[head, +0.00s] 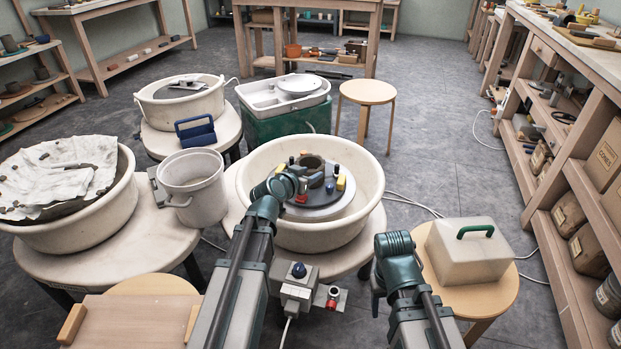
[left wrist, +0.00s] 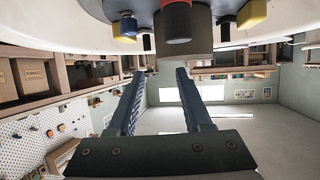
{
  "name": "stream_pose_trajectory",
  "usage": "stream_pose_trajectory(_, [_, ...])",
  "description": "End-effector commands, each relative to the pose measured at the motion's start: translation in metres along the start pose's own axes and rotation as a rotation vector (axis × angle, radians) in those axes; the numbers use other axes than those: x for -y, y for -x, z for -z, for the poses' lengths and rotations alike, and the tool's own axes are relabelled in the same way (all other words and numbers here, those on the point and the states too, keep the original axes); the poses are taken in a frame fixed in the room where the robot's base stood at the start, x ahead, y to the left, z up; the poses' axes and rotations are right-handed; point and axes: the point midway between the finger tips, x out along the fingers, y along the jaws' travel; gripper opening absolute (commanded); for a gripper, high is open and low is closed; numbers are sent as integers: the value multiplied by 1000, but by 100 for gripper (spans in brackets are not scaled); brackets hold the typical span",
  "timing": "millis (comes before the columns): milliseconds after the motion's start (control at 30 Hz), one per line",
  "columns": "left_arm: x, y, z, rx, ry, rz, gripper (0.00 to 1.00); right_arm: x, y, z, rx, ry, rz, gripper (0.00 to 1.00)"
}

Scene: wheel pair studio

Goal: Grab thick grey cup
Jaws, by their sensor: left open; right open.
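A thick dark grey cup (head: 312,162) stands on the wheel head inside the cream basin in the middle of the head view. Colored blocks sit around it. My left gripper (head: 313,182) is at the near side of the cup, over the wheel, partly overlapping it in the picture. In the left wrist view its two fingers (left wrist: 158,75) are apart with nothing between them. A grey rounded body, likely the cup (left wrist: 200,42), shows just beyond the fingertips, behind a red block. My right gripper (head: 394,246) is to the right, outside the basin, its fingers mostly hidden.
The cream basin (head: 374,180) rims the wheel closely. Red, yellow and blue blocks (head: 341,183) crowd the wheel head. A white bucket (head: 193,185) stands to the left. A lidded box with a green handle (head: 468,250) is on a stool at right. Floor beyond it is clear.

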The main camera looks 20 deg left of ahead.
Motion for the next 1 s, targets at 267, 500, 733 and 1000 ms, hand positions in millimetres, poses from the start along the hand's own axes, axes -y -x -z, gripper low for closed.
stream_pose_trajectory(267, [0,-16,0,0,0,0,50,1,-6,0,-1,2,1,60])
stream_pose_trajectory(500, [1,-40,0,0,-1,0,50,2,-15,1,-1,3,2,60])
stream_pose_trajectory(733, [1,-68,0,0,0,0,50,4,-26,2,-2,5,3,60])
stream_pose_trajectory(1000, [0,-67,1,0,0,0,41,3,-24,2,-2,5,4,60])
